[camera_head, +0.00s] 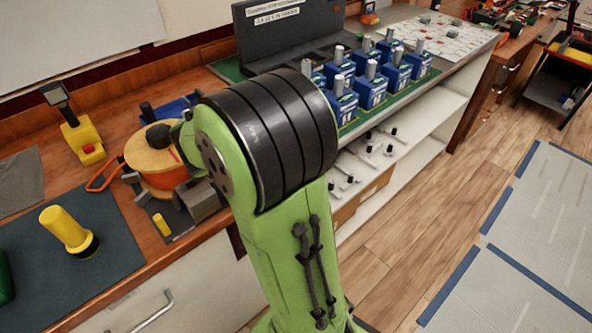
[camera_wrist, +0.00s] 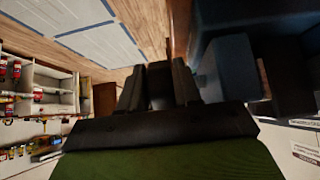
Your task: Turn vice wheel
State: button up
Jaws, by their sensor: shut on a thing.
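A blue body (camera_wrist: 228,68), which looks like the vice, fills the right of the wrist view, close beside my gripper. My gripper (camera_wrist: 158,84) shows its two dark fingers with a dark piece (camera_wrist: 160,85) between them. The fingers are shut on this piece, which looks like part of the vice wheel; its outline is too dark to make out fully. In the head view a blue part (camera_head: 172,108) shows on the bench behind my green arm. The arm hides my fingers and most of the vice there.
An orange cable spool (camera_head: 152,150) stands left of my arm. Blue breakers (camera_head: 371,88) stand in rows to the right. The wooden floor (camera_head: 410,240) is clear.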

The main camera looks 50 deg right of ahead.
jog(key=shift+h+b, duration=0.5)
jog(key=o, duration=1)
jog(key=shift+f, duration=0.1)
jog(key=shift+c, duration=0.2)
jog(key=p+v, duration=0.6)
jog(key=v, duration=0.9)
jog(key=shift+w+a+r, duration=0.2)
jog(key=shift+a+r, duration=0.05)
jog(key=shift+r, duration=0.05)
jog(key=s+a+r+n+t+y+p, duration=0.3)
jog(key=a+n, duration=0.4)
jog(key=n, duration=0.3)
jog(key=s+a+r+n+t+y+p, duration=0.4)
jog(key=s+a+r+n+y+p, duration=0.1)
jog(key=n, duration=0.5)
jog(key=a+y+p, duration=0.1)
jog(key=a, duration=0.1)
jog(key=shift+a+n, duration=0.3)
jog(key=shift+a, duration=0.1)
